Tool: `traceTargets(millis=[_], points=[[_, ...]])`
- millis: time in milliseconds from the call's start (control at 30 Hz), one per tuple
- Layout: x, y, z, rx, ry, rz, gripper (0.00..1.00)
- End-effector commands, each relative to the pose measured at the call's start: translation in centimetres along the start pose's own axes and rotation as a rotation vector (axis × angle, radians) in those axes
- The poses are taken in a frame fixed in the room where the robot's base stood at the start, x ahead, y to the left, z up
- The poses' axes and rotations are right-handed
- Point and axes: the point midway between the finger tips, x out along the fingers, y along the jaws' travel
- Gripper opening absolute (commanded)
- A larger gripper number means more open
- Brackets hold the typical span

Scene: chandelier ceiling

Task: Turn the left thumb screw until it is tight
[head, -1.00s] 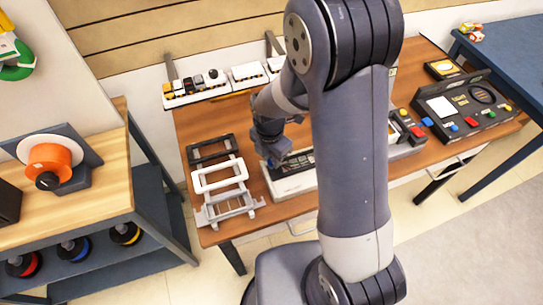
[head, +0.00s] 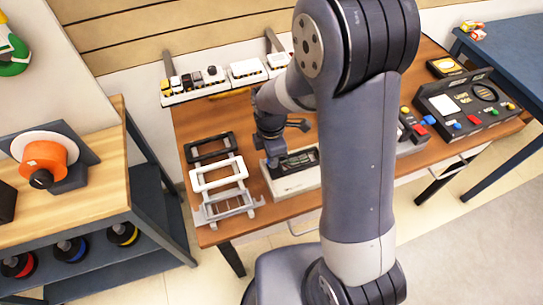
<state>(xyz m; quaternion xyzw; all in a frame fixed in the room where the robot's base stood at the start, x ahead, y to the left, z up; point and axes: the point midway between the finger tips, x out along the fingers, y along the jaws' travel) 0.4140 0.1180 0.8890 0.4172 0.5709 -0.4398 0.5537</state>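My gripper (head: 273,162) points down at the left end of a low white box with a black top panel (head: 297,176) on the brown workbench. It is small and dark here, so I cannot tell whether its fingers are open or touch anything. No thumb screw can be made out. The gripper hides the box's far left corner, and my arm hides the box's right end and much of the bench's middle.
Black and white frames (head: 218,178) stand just left of the box. A row of small parts (head: 195,85) lines the bench's back edge. A black control panel (head: 465,108) sits at the right. A wooden shelf unit (head: 95,205) stands at the left.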

Motion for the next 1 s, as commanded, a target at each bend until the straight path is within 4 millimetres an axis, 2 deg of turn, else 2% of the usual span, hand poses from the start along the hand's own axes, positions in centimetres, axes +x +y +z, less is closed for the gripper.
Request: traceTargets(millis=[1000], points=[[0.04, -0.04, 0.07, 0.964, 0.04, 0.001, 0.01]])
